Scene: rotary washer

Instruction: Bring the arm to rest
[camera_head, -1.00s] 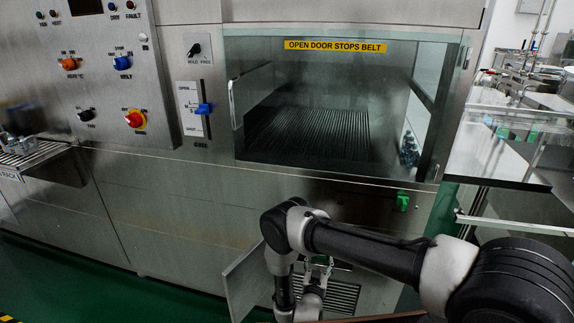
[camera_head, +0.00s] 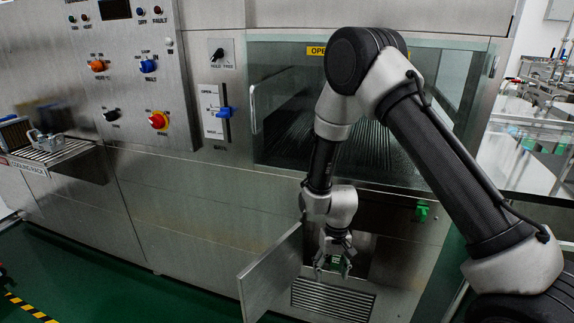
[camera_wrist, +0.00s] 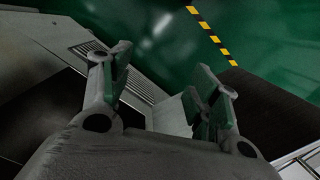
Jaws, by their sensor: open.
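My gripper (camera_head: 335,262) hangs at the end of my arm, low in front of the steel washer (camera_head: 190,210). In the wrist view my gripper (camera_wrist: 160,95) shows two spread fingers with green pads and nothing between them. The arm is raised and bent, with its elbow in front of the washer's window. A hinged lower panel door (camera_head: 270,275) stands open just left of my gripper. Whether the gripper touches the door cannot be told.
A slotted grille (camera_head: 333,298) lies below the gripper. A rack (camera_head: 50,155) juts out at the left. A glass-topped bench (camera_head: 535,165) stands at the right.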

